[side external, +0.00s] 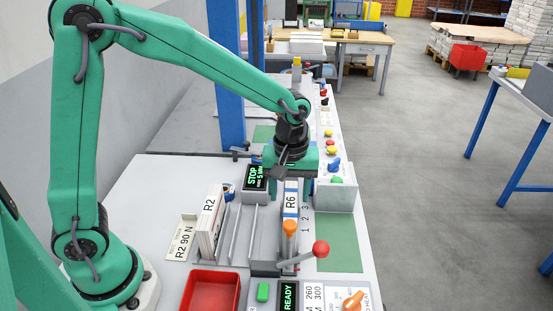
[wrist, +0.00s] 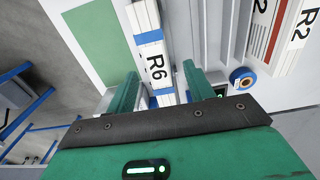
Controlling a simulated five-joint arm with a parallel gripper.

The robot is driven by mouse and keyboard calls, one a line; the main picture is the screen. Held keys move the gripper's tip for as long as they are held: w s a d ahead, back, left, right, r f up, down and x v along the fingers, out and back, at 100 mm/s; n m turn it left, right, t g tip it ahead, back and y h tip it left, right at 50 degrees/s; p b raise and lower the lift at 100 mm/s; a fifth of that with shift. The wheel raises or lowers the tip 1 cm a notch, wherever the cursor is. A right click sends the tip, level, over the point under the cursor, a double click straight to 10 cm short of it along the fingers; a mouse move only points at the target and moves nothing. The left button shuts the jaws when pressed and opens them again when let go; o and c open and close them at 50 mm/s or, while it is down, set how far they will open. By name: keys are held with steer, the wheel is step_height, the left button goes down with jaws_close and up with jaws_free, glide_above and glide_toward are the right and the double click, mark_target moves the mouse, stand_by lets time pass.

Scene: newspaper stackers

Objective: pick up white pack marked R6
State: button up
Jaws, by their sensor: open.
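My gripper (side external: 291,188) is open at the pack's far end, one finger on each side. Whether either finger touches the pack is unclear. The pack's far end is hidden behind my gripper body.
A white pack marked R2 (side external: 207,222) stands at the rack's left side. A blue tape roll (wrist: 242,79) lies near my right finger. A red-knobbed lever (side external: 320,249) and orange knob stand in front. A red tray (side external: 211,291) is front left; a green mat (side external: 338,240) lies right.

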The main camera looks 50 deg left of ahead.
mark_target(290, 202)
steer(key=shift+f, duration=0.2)
steer(key=shift+f, duration=1.25)
steer(key=shift+f, duration=0.1)
steer(key=shift+w+d+f, duration=0.1)
steer(key=shift+d+f, duration=0.05)
steer(key=shift+f, duration=2.35)
jaws_close()
steer(key=shift+r, duration=0.2)
